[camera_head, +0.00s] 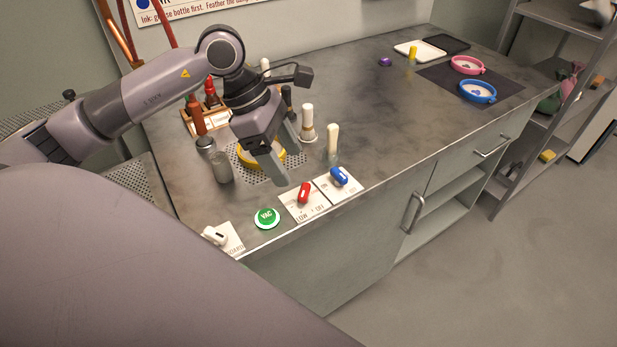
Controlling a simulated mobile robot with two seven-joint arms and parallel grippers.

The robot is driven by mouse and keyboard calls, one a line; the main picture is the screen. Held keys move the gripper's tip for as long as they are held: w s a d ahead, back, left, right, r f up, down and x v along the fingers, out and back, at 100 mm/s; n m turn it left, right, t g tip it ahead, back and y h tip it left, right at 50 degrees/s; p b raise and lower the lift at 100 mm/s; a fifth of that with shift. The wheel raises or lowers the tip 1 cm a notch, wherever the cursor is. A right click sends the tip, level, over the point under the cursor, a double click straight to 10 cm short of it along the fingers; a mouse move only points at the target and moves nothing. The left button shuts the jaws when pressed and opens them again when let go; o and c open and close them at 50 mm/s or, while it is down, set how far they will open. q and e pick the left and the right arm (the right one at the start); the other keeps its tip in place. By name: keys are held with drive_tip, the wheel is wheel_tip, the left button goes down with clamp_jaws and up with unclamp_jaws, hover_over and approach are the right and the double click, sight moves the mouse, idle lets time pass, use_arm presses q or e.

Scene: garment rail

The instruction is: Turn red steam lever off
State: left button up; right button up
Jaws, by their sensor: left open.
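The red lever (304,192) sits on a white plate (312,211) with printed words at the front edge of the counter; "LOW" and "OFF" are partly readable. My left gripper (290,165) hangs above the counter, behind and a little left of the red lever, and its fingers are apart. Nothing shows between the fingers, and it does not appear to touch the lever. My right gripper is not in view.
A blue lever (339,176) is just right of the red one, a green VAC button (266,218) just left. A white switch (214,236) is further left. Bottles, metal cylinders (221,168) and a yellow ring (262,158) crowd around my gripper. The counter's middle (380,110) is clear.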

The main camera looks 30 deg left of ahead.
sight(302, 189)
use_arm(q)
drive_tip(key=shift+a+p+x, duration=0.15)
drive_tip(key=shift+p+x, duration=0.1)
drive_tip(key=shift+x, duration=1.45)
drive_tip(key=shift+a+p+x, duration=0.15)
drive_tip(key=shift+p+x, duration=0.05)
drive_tip(key=shift+x, duration=1.5)
drive_tip(key=shift+w+f, duration=0.1)
drive_tip(key=shift+w, duration=0.05)
drive_tip(key=c, duration=1.1)
